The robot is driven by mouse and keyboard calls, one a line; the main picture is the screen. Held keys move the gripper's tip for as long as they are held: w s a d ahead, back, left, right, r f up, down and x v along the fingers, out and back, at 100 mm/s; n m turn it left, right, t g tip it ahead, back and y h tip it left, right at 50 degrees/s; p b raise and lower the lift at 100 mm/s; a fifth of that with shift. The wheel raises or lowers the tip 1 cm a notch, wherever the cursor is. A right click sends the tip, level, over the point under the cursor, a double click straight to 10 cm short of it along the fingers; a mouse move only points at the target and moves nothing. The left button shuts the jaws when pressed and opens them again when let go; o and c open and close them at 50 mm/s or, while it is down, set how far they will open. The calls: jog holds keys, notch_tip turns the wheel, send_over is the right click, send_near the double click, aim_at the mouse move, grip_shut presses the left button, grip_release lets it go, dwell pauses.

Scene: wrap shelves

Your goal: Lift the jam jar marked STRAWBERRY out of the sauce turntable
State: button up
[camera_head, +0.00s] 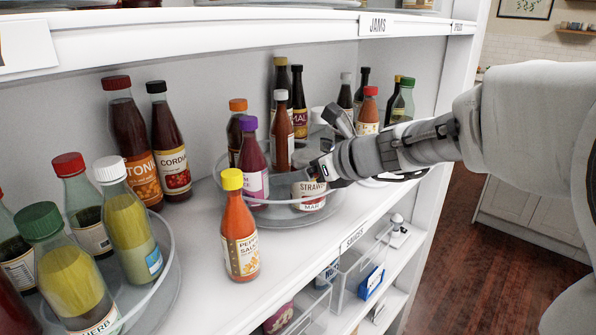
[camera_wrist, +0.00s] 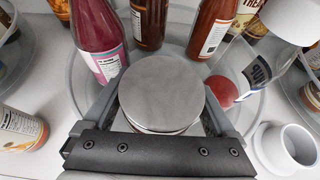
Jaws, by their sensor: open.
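The strawberry jam jar (camera_head: 309,188) stands upright in the sauce turntable (camera_head: 282,222), near its front right. My gripper (camera_head: 324,167) reaches in from the right at the jar. In the wrist view the fingers of my gripper (camera_wrist: 160,112) are open, one on each side of the jar; I cannot tell whether they touch it. The clear turntable rim also shows in the wrist view (camera_wrist: 258,112).
A purple-capped bottle (camera_head: 253,165) and a red sauce bottle (camera_head: 283,135) stand close behind the jar. A yellow-capped pepper sauce bottle (camera_head: 239,232) stands on the shelf outside the turntable. A white cup (camera_wrist: 287,148) is at right. Another turntable with bottles is at far left.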

grip_shut()
jog(key=shift+r, duration=0.1)
jog(key=shift+r+p, duration=0.25)
jog(key=shift+p, duration=0.1)
dwell(0.3)
